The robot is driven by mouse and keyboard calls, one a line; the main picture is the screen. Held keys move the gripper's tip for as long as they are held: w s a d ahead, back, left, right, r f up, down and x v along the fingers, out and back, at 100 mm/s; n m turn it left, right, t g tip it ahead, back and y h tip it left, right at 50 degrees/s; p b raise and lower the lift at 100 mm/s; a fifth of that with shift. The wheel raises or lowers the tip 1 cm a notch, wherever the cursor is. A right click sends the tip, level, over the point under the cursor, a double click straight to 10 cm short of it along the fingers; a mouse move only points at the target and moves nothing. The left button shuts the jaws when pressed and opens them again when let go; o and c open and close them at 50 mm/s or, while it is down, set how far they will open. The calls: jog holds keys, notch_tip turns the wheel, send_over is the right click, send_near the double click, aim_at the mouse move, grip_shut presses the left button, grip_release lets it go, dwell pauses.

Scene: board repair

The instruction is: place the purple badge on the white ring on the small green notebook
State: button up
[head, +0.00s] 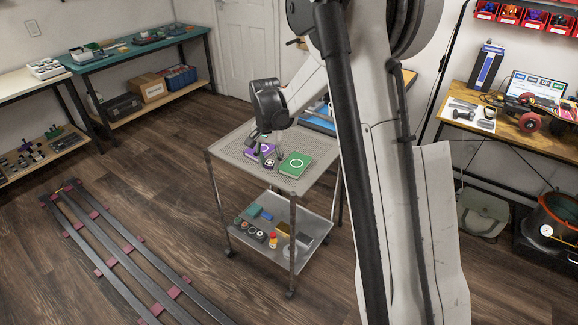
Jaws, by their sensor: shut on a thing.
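The small green notebook (295,170) lies on the right part of the cart's perforated top, with a white ring (296,163) on its cover. A purple notebook-like item (254,158) with a white ring lies to its left, partly hidden by my gripper. My gripper (269,160) points down low over the cart, above the right part of the purple item and left of the green notebook. It is shut on a small dark thing with a pale mark at its fingertips. This thing is too small to identify surely as the purple badge.
The cart top (240,150) has a blue item (318,124) at its back right. The lower shelf (313,239) holds several small items. A teal bench (100,62) stands back left, and a wooden table (470,90) with tools stands right. Rails (115,255) lie on the floor.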

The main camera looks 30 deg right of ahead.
jog(key=w+d+r+m, duration=0.2)
jog(key=w+d+m, duration=0.1)
send_over(296, 163)
notch_tip(296, 163, down, 6)
jog(key=shift+s+f+b, duration=0.15)
jog(key=shift+f+b, duration=0.05)
jog(key=shift+b, duration=0.15)
jog(key=shift+f, duration=2)
jog(key=shift+f+b, duration=0.15)
jog(key=shift+b, duration=0.15)
jog(key=o, duration=0.7)
jog(key=shift+c, duration=0.2)
jog(key=shift+o, duration=0.3)
